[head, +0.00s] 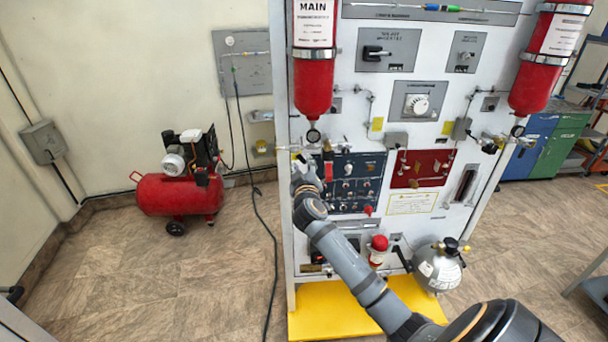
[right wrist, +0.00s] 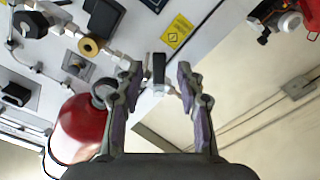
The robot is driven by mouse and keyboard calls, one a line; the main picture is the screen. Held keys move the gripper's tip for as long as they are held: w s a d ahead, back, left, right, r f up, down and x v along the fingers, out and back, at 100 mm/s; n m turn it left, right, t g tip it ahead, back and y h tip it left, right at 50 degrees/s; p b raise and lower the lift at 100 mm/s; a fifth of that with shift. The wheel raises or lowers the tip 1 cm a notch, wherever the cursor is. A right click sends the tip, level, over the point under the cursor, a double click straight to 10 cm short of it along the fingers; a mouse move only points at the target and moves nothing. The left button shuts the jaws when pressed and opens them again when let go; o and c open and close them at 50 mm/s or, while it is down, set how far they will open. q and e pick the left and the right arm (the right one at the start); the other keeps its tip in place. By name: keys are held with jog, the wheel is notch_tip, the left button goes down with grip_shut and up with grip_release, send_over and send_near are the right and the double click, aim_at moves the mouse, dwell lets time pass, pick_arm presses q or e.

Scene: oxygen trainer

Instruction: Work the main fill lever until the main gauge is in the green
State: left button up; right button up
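The main gauge (head: 313,135) hangs just under the red cylinder marked MAIN (head: 314,60). Its face is too small to read. In the right wrist view the gauge (right wrist: 105,91) is partly behind the left finger, beside the red cylinder (right wrist: 77,130). My right gripper (head: 301,161) is at the panel's left edge, just below the gauge. In the right wrist view my right gripper (right wrist: 159,72) is open, with a dark lever-like handle (right wrist: 158,68) between its fingertips. I see gaps on both sides of the handle. My left gripper is out of view.
The white panel (head: 345,100) carries blue and red sub-panels, knobs and a second red cylinder (head: 545,60) at right. A grey tank (head: 437,268) stands low at right. A red compressor (head: 180,193) is on the floor at left, with open floor around it.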

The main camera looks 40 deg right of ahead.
jog(key=v, duration=1)
jog(key=shift+s, duration=0.1)
dwell(0.3)
